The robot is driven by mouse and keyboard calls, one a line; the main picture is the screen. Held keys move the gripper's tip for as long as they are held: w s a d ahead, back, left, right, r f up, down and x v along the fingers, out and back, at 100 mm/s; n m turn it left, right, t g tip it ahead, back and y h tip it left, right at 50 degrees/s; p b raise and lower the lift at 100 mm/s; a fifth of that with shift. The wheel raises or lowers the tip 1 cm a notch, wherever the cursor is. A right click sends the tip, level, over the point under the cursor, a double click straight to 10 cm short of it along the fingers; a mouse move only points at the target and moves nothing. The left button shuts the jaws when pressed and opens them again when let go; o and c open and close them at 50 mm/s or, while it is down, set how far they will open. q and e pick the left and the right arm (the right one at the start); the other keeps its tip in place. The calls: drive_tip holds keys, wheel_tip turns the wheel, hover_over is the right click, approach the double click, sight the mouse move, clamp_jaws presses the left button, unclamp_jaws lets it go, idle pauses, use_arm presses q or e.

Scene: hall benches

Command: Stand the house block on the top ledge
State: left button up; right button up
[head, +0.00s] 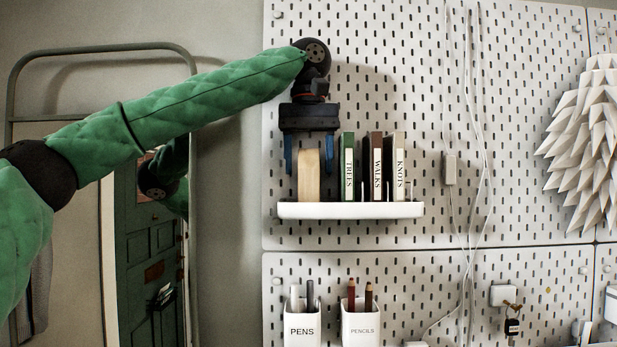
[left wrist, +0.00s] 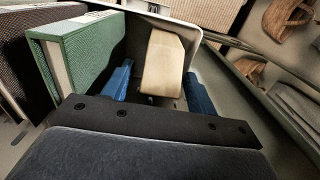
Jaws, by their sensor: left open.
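The house block (head: 308,176) is pale wood and stands upright on the white top ledge (head: 350,211), at its left end. It looks in line with the books to its right. My left gripper (head: 308,168) is above the block, pointing down, with its blue fingers on either side of it. In the left wrist view the block (left wrist: 163,65) lies between the open fingers (left wrist: 158,90), with a gap on each side. The block's underside is hidden. My right gripper is not in view.
The green TREES book (head: 348,168) stands close to the right finger, then the WALKS book (head: 376,168) and KNOTS book (head: 398,168). Below hang a PENS cup (head: 302,331) and a PENCILS cup (head: 361,331). Cables (head: 470,120) run down the pegboard.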

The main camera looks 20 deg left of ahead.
use_arm(q)
wheel_tip(320, 180, up, 7)
drive_tip(key=shift+r, duration=0.15)
drive_tip(key=shift+s+r, duration=0.1)
drive_tip(key=shift+r, duration=0.75)
use_arm(e)
drive_tip(key=shift+w+d, duration=0.15)
drive_tip(key=shift+w, duration=0.1)
use_arm(q)
drive_tip(key=shift+f, duration=0.15)
